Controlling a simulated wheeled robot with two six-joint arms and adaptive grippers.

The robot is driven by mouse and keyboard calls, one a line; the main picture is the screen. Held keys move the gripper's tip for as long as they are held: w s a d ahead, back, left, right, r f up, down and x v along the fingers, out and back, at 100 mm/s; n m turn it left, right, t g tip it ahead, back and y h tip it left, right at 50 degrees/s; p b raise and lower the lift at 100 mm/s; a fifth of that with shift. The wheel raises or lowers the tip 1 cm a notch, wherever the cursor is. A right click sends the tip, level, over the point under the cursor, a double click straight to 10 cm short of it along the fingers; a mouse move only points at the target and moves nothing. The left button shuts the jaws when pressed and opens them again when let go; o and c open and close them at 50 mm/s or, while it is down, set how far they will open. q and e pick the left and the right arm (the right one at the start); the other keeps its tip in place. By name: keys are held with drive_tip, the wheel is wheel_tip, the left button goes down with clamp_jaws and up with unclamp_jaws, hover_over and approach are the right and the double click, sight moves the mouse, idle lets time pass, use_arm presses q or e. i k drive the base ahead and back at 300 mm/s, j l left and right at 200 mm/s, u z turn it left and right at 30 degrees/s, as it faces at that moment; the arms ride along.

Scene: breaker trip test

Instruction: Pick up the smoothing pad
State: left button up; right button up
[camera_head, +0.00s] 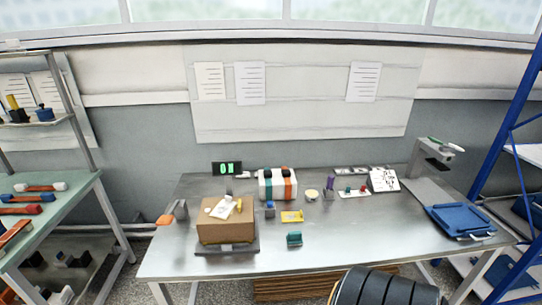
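No object is clearly marked as the smoothing pad. A small teal block with a raised, handle-like top (294,239) stands near the front middle of the metal table and may be the pad; it is too small to be sure. A flat yellow piece (292,216) lies just behind it. The teal block stands apart from the things around it, with nothing on it.
A cardboard box (225,232) with papers on top stands left of the teal block. Behind are a striped white case (278,186) and a small dark display (227,168). A blue tray (460,220) lies right. The table (365,232) is bare at front right.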

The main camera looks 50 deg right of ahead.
sight(294, 238)
drive_tip(key=z, duration=1.95)
drive_tip(key=l+u, duration=0.15)
drive_tip(key=i+j, duration=0.05)
